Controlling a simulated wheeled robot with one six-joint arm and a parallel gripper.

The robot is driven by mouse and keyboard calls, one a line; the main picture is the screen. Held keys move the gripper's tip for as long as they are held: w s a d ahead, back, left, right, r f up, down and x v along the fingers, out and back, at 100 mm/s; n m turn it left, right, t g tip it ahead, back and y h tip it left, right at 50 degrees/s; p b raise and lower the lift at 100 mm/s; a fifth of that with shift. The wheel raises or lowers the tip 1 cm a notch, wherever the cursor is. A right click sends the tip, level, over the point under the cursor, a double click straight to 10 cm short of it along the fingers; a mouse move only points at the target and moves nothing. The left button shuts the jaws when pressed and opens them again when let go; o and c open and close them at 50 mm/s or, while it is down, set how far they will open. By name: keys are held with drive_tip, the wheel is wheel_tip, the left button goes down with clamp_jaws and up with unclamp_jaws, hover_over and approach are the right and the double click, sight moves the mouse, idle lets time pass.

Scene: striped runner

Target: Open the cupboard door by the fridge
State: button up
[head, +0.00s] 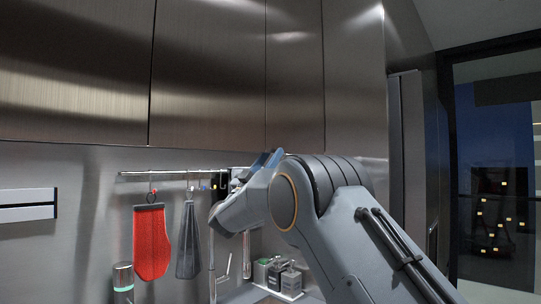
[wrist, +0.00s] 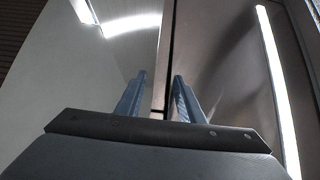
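Brushed-metal upper cupboard doors run along the wall in the head view. The narrow cupboard door (head: 294,70) is near the tall grey unit (head: 405,130) at the right, which may be the fridge; this door looks closed. My gripper (head: 270,158) is raised to the bottom edge of the cupboards. In the wrist view my gripper (wrist: 161,76) has its two blue fingers apart, with a pale panel edge and a dark seam showing between and beyond them. I cannot tell whether either finger touches the panel. My gripper hides part of the cupboards' lower edge.
Below the cupboards a rail (head: 170,173) holds a red oven mitt (head: 151,242) and hanging utensils. Several bottles (head: 278,274) stand in a tray on the counter behind my arm. A dark window (head: 495,180) is at the far right.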

clamp_jaws()
